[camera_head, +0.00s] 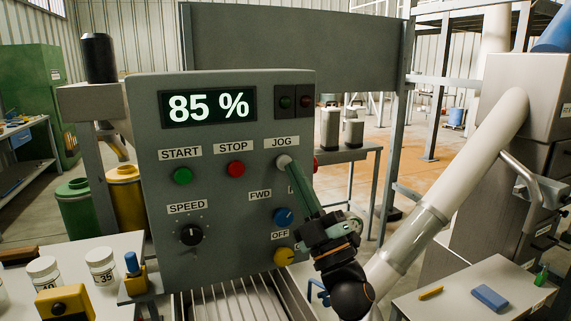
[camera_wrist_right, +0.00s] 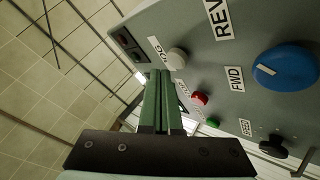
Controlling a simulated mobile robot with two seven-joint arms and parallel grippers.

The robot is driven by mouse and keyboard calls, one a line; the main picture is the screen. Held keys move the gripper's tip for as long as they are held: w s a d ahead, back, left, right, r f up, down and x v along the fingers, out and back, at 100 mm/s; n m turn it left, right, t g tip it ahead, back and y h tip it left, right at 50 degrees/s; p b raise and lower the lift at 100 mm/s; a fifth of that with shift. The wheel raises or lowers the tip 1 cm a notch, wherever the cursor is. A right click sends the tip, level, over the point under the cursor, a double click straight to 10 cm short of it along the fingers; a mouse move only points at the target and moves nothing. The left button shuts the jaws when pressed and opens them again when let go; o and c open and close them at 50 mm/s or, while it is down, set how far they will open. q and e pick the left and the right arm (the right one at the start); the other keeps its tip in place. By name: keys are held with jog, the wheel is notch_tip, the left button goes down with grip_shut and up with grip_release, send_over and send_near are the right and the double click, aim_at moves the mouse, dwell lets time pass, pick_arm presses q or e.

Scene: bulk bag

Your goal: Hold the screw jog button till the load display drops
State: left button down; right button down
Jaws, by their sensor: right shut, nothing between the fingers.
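The grey control panel (camera_head: 225,215) stands in the middle of the head view. Its load display (camera_head: 209,107) reads 85 %. The pale round jog button (camera_head: 283,160) sits under the JOG label at upper right of the panel; it also shows in the right wrist view (camera_wrist_right: 177,59). My right gripper (camera_head: 290,168) has its long green fingers shut together and empty. In the head view its tips overlap the jog button's lower edge. In the wrist view the tips (camera_wrist_right: 159,73) lie close beside it; I cannot tell whether they touch. My left gripper is out of view.
A green start button (camera_head: 182,176), red stop button (camera_head: 236,169), black speed knob (camera_head: 191,235), blue FWD/REV knob (camera_head: 283,217) and yellow knob (camera_head: 285,257) share the panel. White jars (camera_head: 102,267) stand at left. A pale pipe (camera_head: 460,165) slants at right.

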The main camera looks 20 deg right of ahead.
jog(key=shift+w, duration=0.2)
dwell(0.6)
jog(key=shift+w, duration=0.2)
jog(key=shift+w, duration=0.5)
dwell(2.3)
dwell(3.9)
jog(key=shift+s, duration=0.9)
